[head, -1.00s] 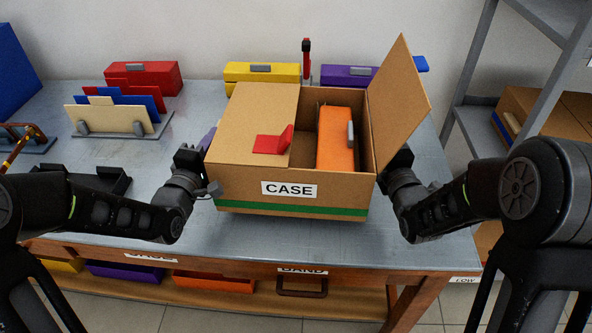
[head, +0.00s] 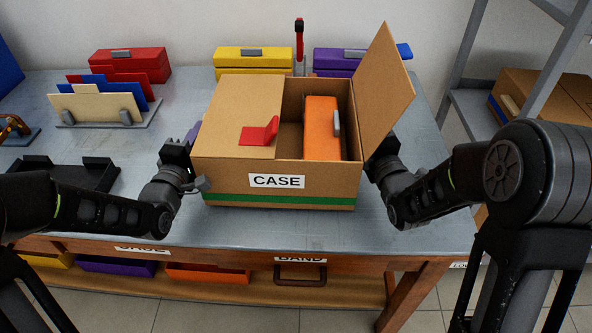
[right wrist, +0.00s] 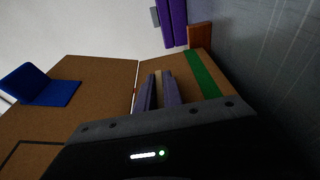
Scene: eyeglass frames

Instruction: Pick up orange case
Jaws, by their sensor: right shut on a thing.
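The orange case (head: 321,127) stands inside the open right part of a cardboard box (head: 275,181) labelled CASE, with a green stripe along its front. Its lower part is hidden by the box's front wall. My left gripper (head: 178,156) is at the left side of the box; its jaws are too small and dark to read. My right gripper (head: 382,150) is shut on the right side of the box, partly hidden behind the raised flap. The right wrist view shows its fingers (right wrist: 160,92) against the cardboard, near the green stripe (right wrist: 203,75). Neither gripper touches the orange case.
The raised flap (head: 386,88) stands at the box's right; a red tab (head: 259,134) sits on the closed left flap. Red (head: 130,65), yellow (head: 252,62) and purple (head: 338,62) cases stand along the back. A black tray (head: 65,174) lies left. Metal shelving stands right.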

